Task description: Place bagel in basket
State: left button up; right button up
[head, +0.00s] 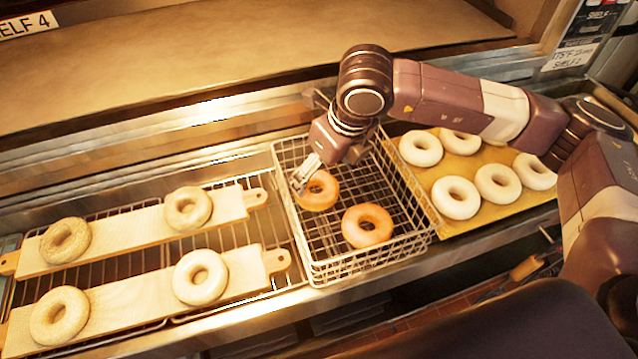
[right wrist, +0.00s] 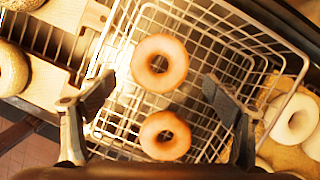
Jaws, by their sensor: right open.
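The wire basket (head: 345,268) stands in the middle of the counter. Two browned bagels lie flat on its floor: one at the left (head: 331,192), one nearer the front (head: 383,224). My right gripper (head: 303,180) is over the basket's left part and covers a bit of the left bagel in the head view. In the right wrist view the open fingers (right wrist: 157,90) stand wide apart with nothing held. Both bagels show there inside the basket, one higher (right wrist: 178,62) and one lower (right wrist: 180,140). My left gripper is not in view.
Two wooden boards, a rear one (head: 135,230) and a front one (head: 128,308), each carry two pale bagels on a rack at the left. A tray (head: 437,170) with several pale bagels sits right of the basket. A shelf (head: 250,45) runs along the back.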

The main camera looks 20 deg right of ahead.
jog(key=shift+b+v, duration=0.35)
jog(key=shift+v, duration=2.3)
